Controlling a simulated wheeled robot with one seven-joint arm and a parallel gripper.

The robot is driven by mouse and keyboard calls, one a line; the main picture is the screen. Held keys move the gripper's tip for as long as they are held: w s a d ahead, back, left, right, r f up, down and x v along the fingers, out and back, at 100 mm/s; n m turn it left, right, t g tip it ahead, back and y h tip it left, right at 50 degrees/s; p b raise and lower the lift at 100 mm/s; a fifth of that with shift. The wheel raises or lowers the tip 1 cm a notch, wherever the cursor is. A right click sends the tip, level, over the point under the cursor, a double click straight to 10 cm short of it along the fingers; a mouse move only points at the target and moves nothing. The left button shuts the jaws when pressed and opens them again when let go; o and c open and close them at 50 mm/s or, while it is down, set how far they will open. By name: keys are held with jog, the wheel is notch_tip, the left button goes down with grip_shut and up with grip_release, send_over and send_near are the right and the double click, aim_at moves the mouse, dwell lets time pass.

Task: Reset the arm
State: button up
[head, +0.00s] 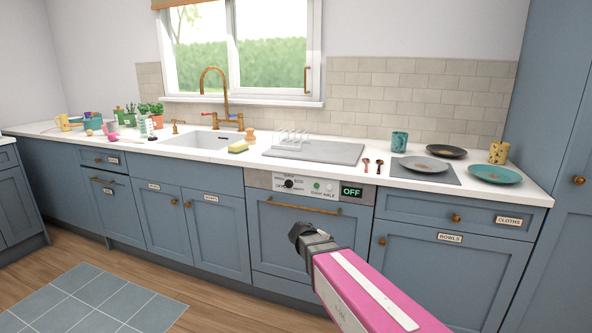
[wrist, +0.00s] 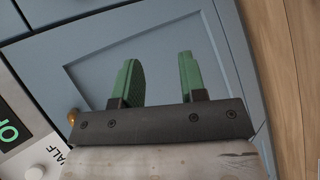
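My gripper (wrist: 159,80) shows in the wrist view with two green fingers set apart and nothing between them. In the head view my pink arm reaches in from the lower right. Its dark end is in front of the dishwasher (head: 297,225), whose door is shut and whose panel reads OFF. The fingers themselves cannot be made out in the head view.
Drawers and doors below are shut.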

jog(key=s+d+f+m+g+y, duration=0.1)
jog(key=s+d+f+m+y, duration=0.1)
jog(key=s, duration=0.3)
jog(key=s+d+f+m+g+y, duration=0.1)
jog(key=s+d+f+m+y, duration=0.1)
jog(key=s+m+y, duration=0.1)
jog(key=s+d+f+m+g+y, duration=0.2)
jog(key=s+y, duration=0.1)
jog(key=s, duration=0.4)
jog(key=shift+y, duration=0.4)
